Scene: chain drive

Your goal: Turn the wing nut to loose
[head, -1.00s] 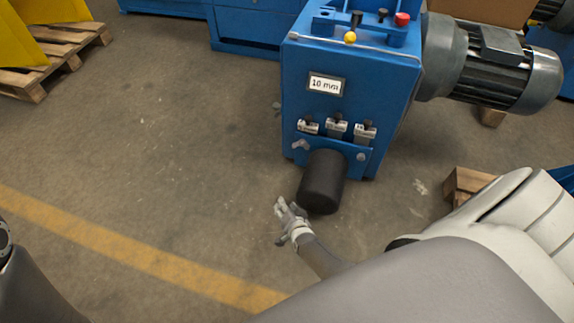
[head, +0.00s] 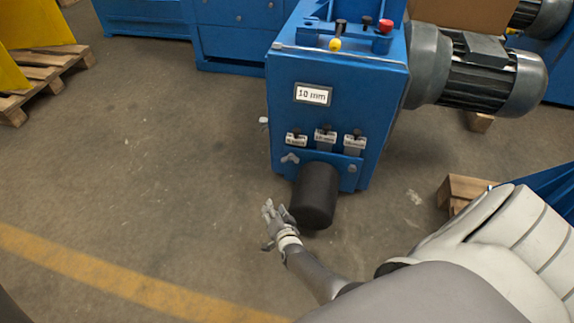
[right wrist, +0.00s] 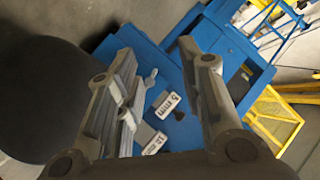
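The wing nut (head: 290,158) is a small grey piece on the blue plate low on the front of the blue machine (head: 335,125), left of the black cylinder (head: 317,197). It also shows in the right wrist view (right wrist: 151,78) as a pale winged piece beyond my fingers, nearer the left finger. My right gripper (head: 271,213) is below and left of the wing nut, apart from it. In the right wrist view its fingers (right wrist: 157,55) are spread with nothing between them. My left gripper is not in view.
The black cylinder sticks out close beside my right gripper and fills the left of the right wrist view (right wrist: 40,95). Several labelled tags (head: 326,136) hang above the wing nut. A grey motor (head: 490,75) juts out at right.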

